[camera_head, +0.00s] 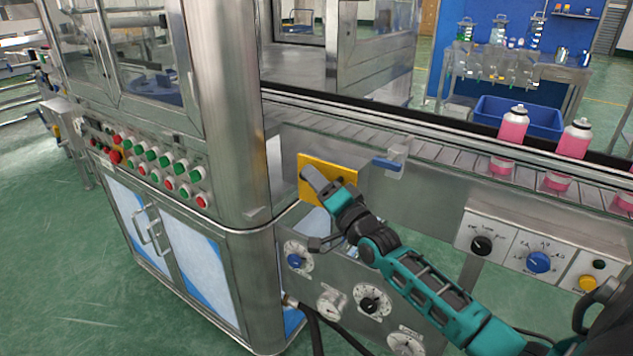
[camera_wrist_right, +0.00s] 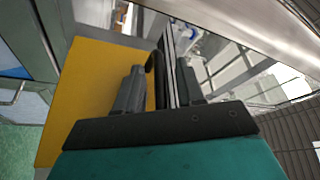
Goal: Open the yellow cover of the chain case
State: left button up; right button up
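The yellow cover (camera_head: 312,162) is a flat plate on the metal side panel beside the conveyor, left of centre in the head view. It fills the left of the right wrist view (camera_wrist_right: 88,88). My right gripper (camera_head: 313,181) is in front of the cover and hides part of it. In the wrist view its two dark fingers (camera_wrist_right: 160,90) stand apart. A dark curved bar, like a handle, shows between them at the cover's edge, with no clear grip on it. My left gripper is not in view.
A conveyor (camera_head: 450,155) with pink cans (camera_head: 513,127) runs along the right. A blue lever (camera_head: 387,164) stands right of the cover. Knobs and dials (camera_head: 369,301) sit below it. The steel machine cabinet (camera_head: 228,120) stands close on the left.

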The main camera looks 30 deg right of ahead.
grip_shut()
dwell(0.5)
